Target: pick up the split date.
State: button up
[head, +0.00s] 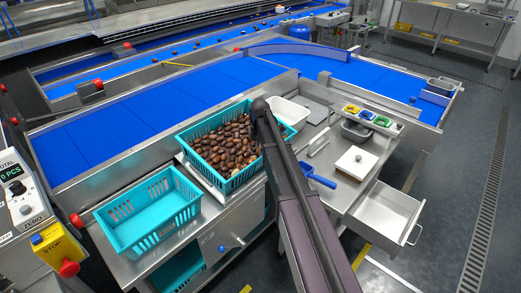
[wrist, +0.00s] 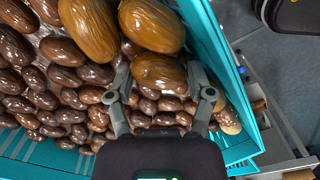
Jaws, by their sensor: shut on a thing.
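The teal crate (head: 222,182) holds a heap of brown dates (head: 232,143). In the wrist view my gripper (wrist: 160,78) is down among the dates, close to the crate's teal wall (wrist: 207,40). Its fingers are closed on the two sides of a lighter brown, glossy date (wrist: 158,70). I cannot make out a split on this date from here. Two more large light brown dates (wrist: 152,25) lie just beyond it, close to the fingers. In the head view my arm covers the crate's right part and hides the gripper.
An empty teal crate (head: 150,215) stands to the left on the steel bench. A blue conveyor (head: 150,105) runs behind. On the right are a white tub (head: 287,112), a blue scoop (head: 318,177), a small white box (head: 356,160) and an open drawer (head: 385,212).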

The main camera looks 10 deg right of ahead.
jog(key=shift+r, duration=0.15)
notch_tip(320, 180, up, 10)
jog(key=p, duration=1)
jog(key=shift+f, duration=0.2)
jog(key=shift+a, duration=0.1)
dwell(0.9)
